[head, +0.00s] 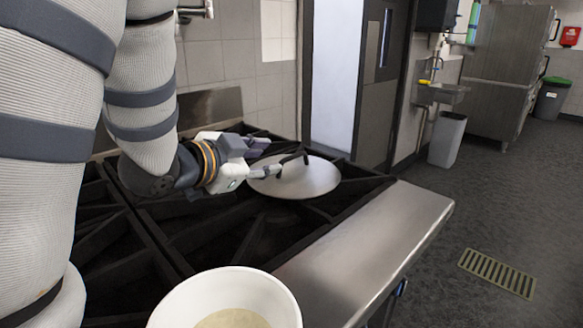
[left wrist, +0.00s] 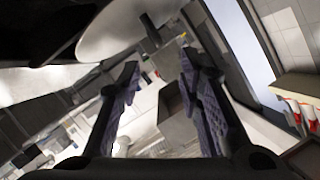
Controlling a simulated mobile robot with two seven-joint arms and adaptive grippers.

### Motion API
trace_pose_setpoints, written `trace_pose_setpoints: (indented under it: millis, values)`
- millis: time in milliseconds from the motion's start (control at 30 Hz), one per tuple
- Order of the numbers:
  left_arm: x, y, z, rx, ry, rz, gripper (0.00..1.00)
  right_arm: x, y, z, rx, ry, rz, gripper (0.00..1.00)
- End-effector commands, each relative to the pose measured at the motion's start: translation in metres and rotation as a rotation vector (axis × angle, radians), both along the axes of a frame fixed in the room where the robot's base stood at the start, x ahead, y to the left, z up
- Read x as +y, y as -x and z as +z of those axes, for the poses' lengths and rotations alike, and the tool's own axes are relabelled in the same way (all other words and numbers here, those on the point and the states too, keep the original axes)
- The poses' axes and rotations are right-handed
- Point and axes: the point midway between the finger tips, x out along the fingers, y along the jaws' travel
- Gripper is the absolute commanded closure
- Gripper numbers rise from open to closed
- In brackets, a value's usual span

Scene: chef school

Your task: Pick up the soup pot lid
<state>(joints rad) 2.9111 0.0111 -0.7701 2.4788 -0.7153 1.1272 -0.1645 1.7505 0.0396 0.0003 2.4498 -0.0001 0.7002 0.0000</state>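The soup pot lid (head: 312,181) is a round, flat, silvery disc with a dark bar handle (head: 293,158). It lies at the far end of the black stove grate in the head view. My left gripper (head: 272,157) reaches it from the left, with its fingers at the lid's near left side, close to the handle. In the left wrist view the lid (left wrist: 112,30) shows at the top. The two purple-padded fingers (left wrist: 160,62) stand apart with nothing between them. The handle appears just beyond the fingertips. My right gripper is not in view.
The stove's black grate (head: 150,240) lies under my left arm. A white pot (head: 282,297) with beige contents stands at the bottom. A steel ledge (head: 375,245) runs along the stove's right side. Floor (head: 480,200) to the right is open, with a drain grate (head: 497,273).

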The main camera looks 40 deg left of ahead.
Motion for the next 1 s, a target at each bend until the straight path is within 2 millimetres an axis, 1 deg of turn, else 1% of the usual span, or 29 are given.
trace_pose_setpoints:
  millis: [33,167,200,367,500,600,700,867,900,967,1000]
  values:
    - [0.001,-0.010,-0.010,0.012,-0.002,-0.002,0.67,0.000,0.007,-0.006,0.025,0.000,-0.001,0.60]
    - [0.005,-0.039,-0.023,0.016,-0.001,-0.002,0.67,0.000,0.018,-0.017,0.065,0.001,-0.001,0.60]
    - [0.006,-0.046,-0.025,0.015,-0.001,-0.003,0.67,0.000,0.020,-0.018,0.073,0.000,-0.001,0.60]
    - [0.009,-0.065,-0.028,0.009,0.000,-0.001,0.67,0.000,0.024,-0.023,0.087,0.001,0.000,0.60]
    - [0.015,-0.091,-0.036,0.011,-0.001,-0.002,0.67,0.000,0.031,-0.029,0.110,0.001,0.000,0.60]
    - [0.017,-0.105,-0.040,0.009,0.000,-0.001,0.67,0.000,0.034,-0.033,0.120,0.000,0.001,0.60]
    - [0.017,-0.110,-0.039,0.005,0.001,-0.001,0.67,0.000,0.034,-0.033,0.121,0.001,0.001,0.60]
    - [0.017,-0.109,-0.037,0.003,0.001,0.000,0.67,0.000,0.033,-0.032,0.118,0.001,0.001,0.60]
    - [0.017,-0.109,-0.037,0.003,0.001,0.000,0.76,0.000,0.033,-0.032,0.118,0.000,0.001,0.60]
    - [0.017,-0.109,-0.037,0.003,0.001,0.000,0.90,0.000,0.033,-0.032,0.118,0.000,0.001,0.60]
    - [0.017,-0.109,-0.037,0.003,0.001,0.000,0.99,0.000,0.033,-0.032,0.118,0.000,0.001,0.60]
